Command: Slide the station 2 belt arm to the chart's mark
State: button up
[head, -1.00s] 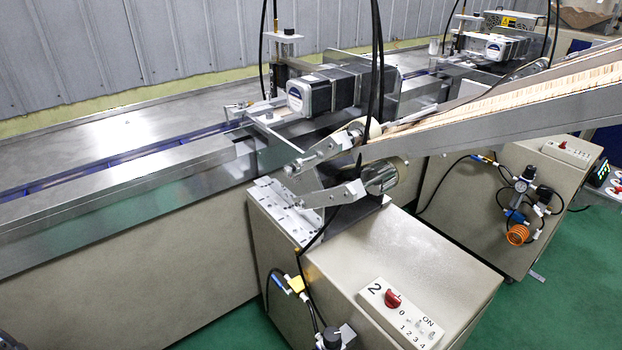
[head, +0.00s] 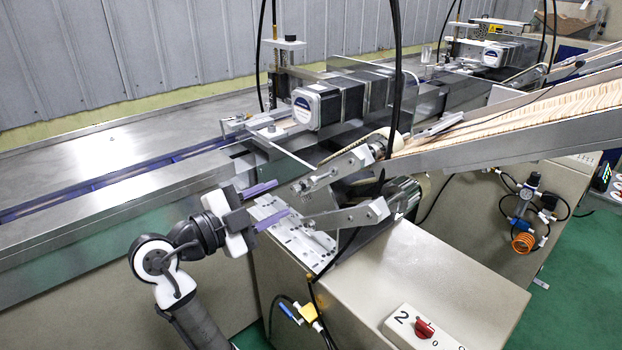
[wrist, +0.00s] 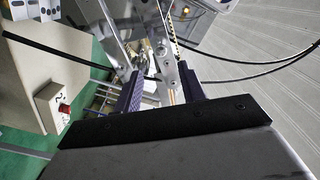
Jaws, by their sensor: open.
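Station 2 is the beige cabinet (head: 440,262) with a "2" panel (head: 408,325) and a red knob. Above it, two silver metal arms, an upper one (head: 335,170) and a lower one (head: 345,216), reach left from the sloped conveyor's rollers; I cannot tell which is the belt arm. My gripper (head: 281,199) is open, its purple fingers pointing right towards the left ends of these arms. In the wrist view, a silver bracket (wrist: 167,62) shows between or just beyond the fingers (wrist: 162,82); contact is unclear. I cannot make out a chart.
A sloped conveyor (head: 520,125) full of wooden sticks comes in from the right. A long metal table (head: 90,165) with a blue channel lies left. Black cables (head: 394,60) hang near the arms. A drilled plate (head: 290,238) sits below the gripper. Green floor is open at right.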

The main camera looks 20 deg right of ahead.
aim_at(310, 183)
jog(key=p+x, duration=0.2)
jog(key=x, duration=0.8)
jog(key=shift+w+d+p, duration=0.1)
jog(key=shift+p, duration=0.2)
jog(key=shift+b, duration=0.3)
grip_shut()
